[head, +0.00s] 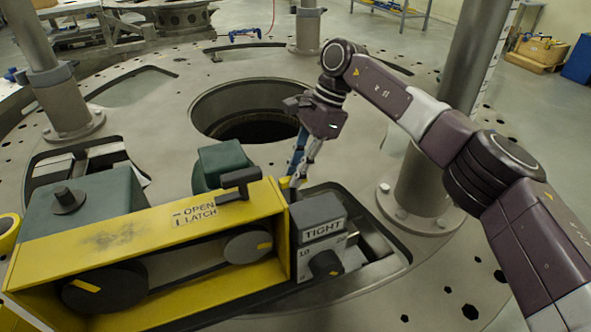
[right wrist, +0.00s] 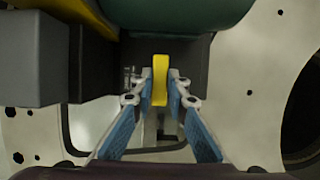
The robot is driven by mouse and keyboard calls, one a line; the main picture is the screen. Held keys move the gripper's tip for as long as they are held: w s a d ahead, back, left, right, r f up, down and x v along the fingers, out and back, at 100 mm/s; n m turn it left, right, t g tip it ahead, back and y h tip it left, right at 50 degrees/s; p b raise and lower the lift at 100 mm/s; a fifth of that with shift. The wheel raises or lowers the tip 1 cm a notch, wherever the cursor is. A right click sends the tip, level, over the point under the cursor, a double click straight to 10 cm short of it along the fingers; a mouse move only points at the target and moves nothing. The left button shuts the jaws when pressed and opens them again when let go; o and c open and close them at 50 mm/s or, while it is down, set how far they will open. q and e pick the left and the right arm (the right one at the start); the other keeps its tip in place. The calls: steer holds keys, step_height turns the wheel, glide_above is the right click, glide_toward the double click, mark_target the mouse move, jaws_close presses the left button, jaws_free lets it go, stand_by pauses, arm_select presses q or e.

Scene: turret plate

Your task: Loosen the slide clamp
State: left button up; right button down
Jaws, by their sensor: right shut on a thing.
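A yellow upright tab, which looks like the slide clamp's handle, shows between my fingertips in the right wrist view (right wrist: 160,80). In the head view a small part of the yellow tab (head: 284,183) shows behind the yellow housing. My right gripper (head: 295,182) reaches down there from above, and its fingers also show in the right wrist view (right wrist: 160,92). It is shut on the yellow tab, one finger on each side. The clamp's lower parts are mostly hidden by the housing and the fingers. My left gripper is not in view.
A yellow belt housing (head: 140,240) marked OPEN LATCH, with a black latch handle (head: 240,178), stands in front. A grey box (head: 318,220) marked TIGHT, with a black knob (head: 325,264), adjoins it. A large round hole (head: 250,110) and grey columns (head: 435,160) surround the arm.

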stand_by(0.4)
steer(key=c, duration=1.9)
jaws_free()
steer(key=v, duration=1.2)
